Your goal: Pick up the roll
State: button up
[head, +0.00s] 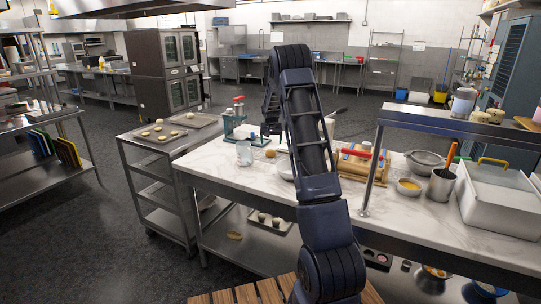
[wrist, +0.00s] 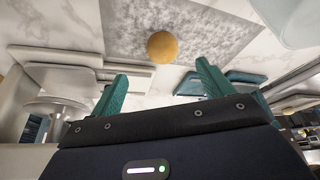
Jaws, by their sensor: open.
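The roll (wrist: 162,47) is a small round golden-brown ball in the wrist view, on a grey speckled rectangular patch (wrist: 130,25) of the marble counter. It lies beyond my fingertips, roughly centred between them and apart from both. In the head view a small brown roll (head: 270,153) sits on the marble counter (head: 222,168), just left of my arm. My gripper (wrist: 162,80) shows two green fingers spread wide with nothing between them.
A wooden device with a red handle (head: 361,160) stands right of my arm. A tray cart (head: 160,150) adjoins the counter. A raised shelf (head: 450,122) spans the right side.

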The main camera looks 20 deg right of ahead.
aim_at(270, 150)
jog(key=x, duration=0.5)
jog(key=shift+f, duration=0.1)
jog(key=shift+w+x, duration=0.15)
jog(key=shift+x, duration=1.15)
jog(key=shift+w+x, duration=0.2)
jog(key=shift+x, duration=1.15)
jog(key=shift+a, duration=0.1)
jog(key=c, duration=1.1)
jog(key=shift+r, duration=0.3)
